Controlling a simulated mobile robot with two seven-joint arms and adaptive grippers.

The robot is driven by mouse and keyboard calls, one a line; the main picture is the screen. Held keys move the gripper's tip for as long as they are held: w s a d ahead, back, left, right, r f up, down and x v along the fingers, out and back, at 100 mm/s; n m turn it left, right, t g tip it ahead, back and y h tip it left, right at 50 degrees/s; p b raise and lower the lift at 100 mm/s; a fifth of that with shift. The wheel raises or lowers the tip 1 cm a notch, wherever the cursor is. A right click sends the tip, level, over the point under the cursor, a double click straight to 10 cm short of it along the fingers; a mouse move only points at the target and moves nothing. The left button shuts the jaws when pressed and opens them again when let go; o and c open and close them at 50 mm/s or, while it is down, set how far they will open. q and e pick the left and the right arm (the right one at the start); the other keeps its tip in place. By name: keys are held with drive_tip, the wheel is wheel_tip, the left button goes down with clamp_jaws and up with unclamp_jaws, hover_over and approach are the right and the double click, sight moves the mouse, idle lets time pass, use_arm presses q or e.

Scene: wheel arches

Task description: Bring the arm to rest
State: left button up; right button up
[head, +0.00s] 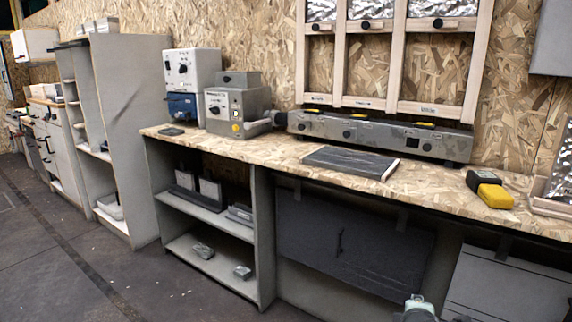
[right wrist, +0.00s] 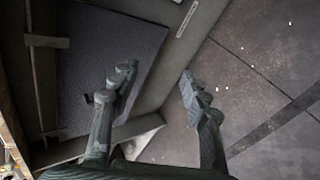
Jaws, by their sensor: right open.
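My right gripper (right wrist: 155,85) shows in the right wrist view with its two fingers spread apart and nothing between them. Beyond it are a dark panel (right wrist: 105,45) under the bench and the dark floor (right wrist: 265,60). In the head view only a small pale part of my arm shows at the bottom edge, right of the middle; the fingers cannot be made out there. My left gripper is in neither view.
A chipboard workbench (head: 270,151) runs across the head view. On it are a dark flat slab (head: 350,161), a yellow and black device (head: 490,189), a grey machine (head: 237,105) and a long grey unit (head: 380,133). Open floor (head: 60,250) lies at the left.

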use_arm(q)
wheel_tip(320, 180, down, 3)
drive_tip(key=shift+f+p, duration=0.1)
drive_tip(key=shift+p, duration=0.45)
use_arm(e)
drive_tip(key=s+a+f+m+g+y, duration=0.1)
drive_tip(key=s+f+m, duration=0.3)
drive_tip(key=s, duration=0.5)
drive_tip(key=s+f+m+g+y, duration=0.1)
drive_tip(key=s+f+m+g, duration=0.2)
drive_tip(key=s+f, duration=0.4)
drive_tip(key=s+a+f+m+g+y, duration=0.1)
drive_tip(key=s+f+m, duration=0.4)
drive_tip(key=s, duration=0.7)
drive_tip(key=shift+a+f+m+g, duration=0.3)
drive_tip(key=shift+a+f+g, duration=0.05)
drive_tip(key=shift+g, duration=0.25)
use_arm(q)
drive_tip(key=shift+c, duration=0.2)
use_arm(e)
drive_tip(key=shift+c, duration=0.2)
